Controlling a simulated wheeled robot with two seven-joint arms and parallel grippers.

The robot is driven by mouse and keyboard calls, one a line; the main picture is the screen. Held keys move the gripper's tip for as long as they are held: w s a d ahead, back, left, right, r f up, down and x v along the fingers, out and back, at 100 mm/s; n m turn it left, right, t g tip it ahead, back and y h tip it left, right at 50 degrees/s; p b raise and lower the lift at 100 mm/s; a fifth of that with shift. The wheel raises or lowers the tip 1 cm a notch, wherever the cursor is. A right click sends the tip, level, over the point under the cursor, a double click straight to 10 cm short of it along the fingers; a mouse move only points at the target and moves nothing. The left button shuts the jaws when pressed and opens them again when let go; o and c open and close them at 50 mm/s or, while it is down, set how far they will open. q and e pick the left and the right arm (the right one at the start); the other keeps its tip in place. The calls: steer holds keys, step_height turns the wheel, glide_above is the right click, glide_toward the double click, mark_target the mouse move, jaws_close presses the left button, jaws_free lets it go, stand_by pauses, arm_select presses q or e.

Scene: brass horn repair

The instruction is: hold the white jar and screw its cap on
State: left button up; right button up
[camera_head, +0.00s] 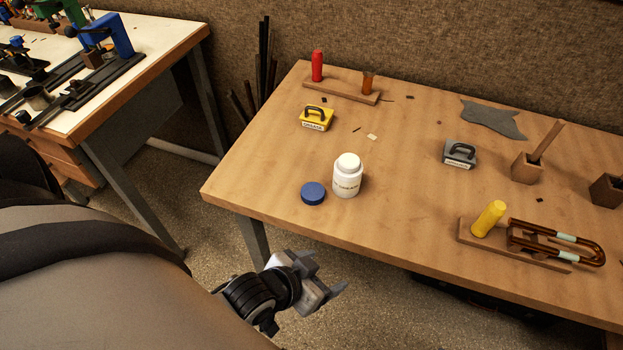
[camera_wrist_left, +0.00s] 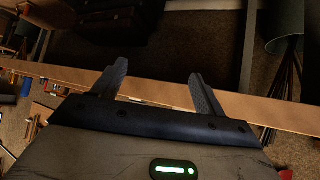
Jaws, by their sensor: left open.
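The white jar (camera_head: 347,176) stands upright on the wooden table, with its narrower white neck uncovered on top. A blue cap (camera_head: 313,193) lies flat on the table just left of the jar, apart from it. My left gripper (camera_head: 326,276) is open and empty, off the front edge of the table, nearer to me than the jar and cap. In the left wrist view its two fingers (camera_wrist_left: 158,85) are spread with nothing between them. The jar and cap cannot be made out in that view. My right gripper is not in view.
On the wooden table (camera_head: 405,225) are a yellow handled block (camera_head: 317,118), a grey handled block (camera_head: 459,154), a red cylinder (camera_head: 317,65) on a board, a yellow cylinder (camera_head: 489,219), and a bent brass tube (camera_head: 565,242). The table around the jar's front is clear. A second workbench (camera_head: 150,40) stands left.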

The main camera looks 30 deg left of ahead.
arm_select(q)
steer(key=w+r+m+g+b, duration=0.4)
steer(key=w+r+g, duration=0.25)
steer(key=r, duration=0.25)
steer(key=w+a+r+n+g+y, duration=0.1)
steer(key=w+a+r+g+y, duration=0.1)
steer(key=w+a+r, duration=0.4)
steer(key=a+r, duration=0.5)
steer(key=r, duration=0.1)
steer(key=shift+a+r+n+g, duration=0.15)
steer(key=shift+r+n+g, duration=0.15)
steer(key=shift+n+g, duration=0.1)
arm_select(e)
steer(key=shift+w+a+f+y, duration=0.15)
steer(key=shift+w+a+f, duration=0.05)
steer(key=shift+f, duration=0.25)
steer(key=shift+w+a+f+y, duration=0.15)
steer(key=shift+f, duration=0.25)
arm_select(q)
glide_above(310, 190)
step_height(310, 190, down, 10)
steer(key=shift+f+b, duration=0.15)
steer(key=shift+b, duration=0.25)
steer(key=shift+f, duration=0.2)
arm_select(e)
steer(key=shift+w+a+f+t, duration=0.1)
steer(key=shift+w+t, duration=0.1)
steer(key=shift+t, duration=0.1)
